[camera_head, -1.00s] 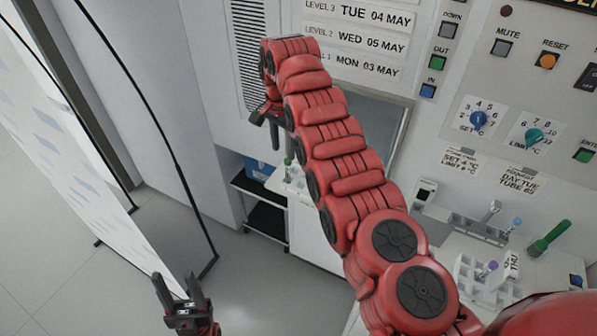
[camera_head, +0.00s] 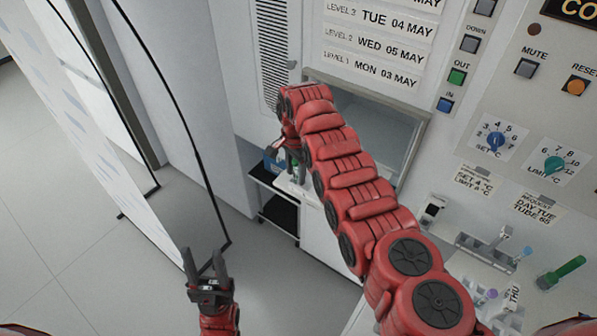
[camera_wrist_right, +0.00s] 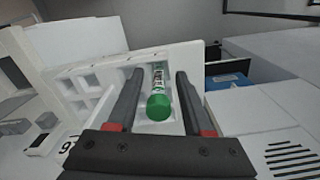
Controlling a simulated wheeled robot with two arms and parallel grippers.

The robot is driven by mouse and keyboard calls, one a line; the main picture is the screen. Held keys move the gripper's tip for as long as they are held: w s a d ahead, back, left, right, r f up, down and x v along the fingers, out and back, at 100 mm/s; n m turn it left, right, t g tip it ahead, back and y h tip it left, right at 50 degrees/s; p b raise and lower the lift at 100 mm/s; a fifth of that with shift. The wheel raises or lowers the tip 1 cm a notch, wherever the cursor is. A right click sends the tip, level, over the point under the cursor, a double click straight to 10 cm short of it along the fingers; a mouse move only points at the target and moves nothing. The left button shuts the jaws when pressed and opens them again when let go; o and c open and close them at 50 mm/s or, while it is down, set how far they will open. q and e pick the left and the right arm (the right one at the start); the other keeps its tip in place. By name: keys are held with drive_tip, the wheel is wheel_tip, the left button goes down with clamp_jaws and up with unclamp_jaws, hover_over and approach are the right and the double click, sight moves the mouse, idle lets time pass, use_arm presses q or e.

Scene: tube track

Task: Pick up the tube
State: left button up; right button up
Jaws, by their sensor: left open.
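A tube with a green cap (camera_wrist_right: 158,106) and a pale label stands in a white rack (camera_wrist_right: 98,66) in the right wrist view. My right gripper (camera_wrist_right: 157,88) is open, with one finger on each side of the tube and a gap showing at both sides. In the head view my right gripper (camera_head: 291,158) is low over the white surface, partly hidden by its red arm, and a bit of green shows by its fingers. My left gripper (camera_head: 205,268) is open and empty over the floor at the lower left.
A wall panel with buttons, dials and date labels (camera_head: 376,45) fills the back. Another green tube (camera_head: 562,272) lies tilted at the right, near a rack (camera_head: 500,292). The floor at left is clear.

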drive_tip(key=shift+s+a, duration=0.1)
drive_tip(key=shift+a, duration=0.1)
drive_tip(key=shift+c, duration=1.2)
drive_tip(key=shift+s+r, duration=0.1)
drive_tip(key=shift+c, duration=1.1)
drive_tip(key=shift+d, duration=0.3)
clamp_jaws()
drive_tip(key=shift+d, duration=0.15)
drive_tip(key=shift+a, duration=0.2)
drive_tip(key=shift+r+b, duration=0.2)
drive_tip(key=shift+b, duration=0.1)
wheel_tip(320, 180, up, 8)
drive_tip(key=b, duration=0.3)
drive_tip(key=shift+f, duration=0.1)
drive_tip(key=shift+r, duration=0.85)
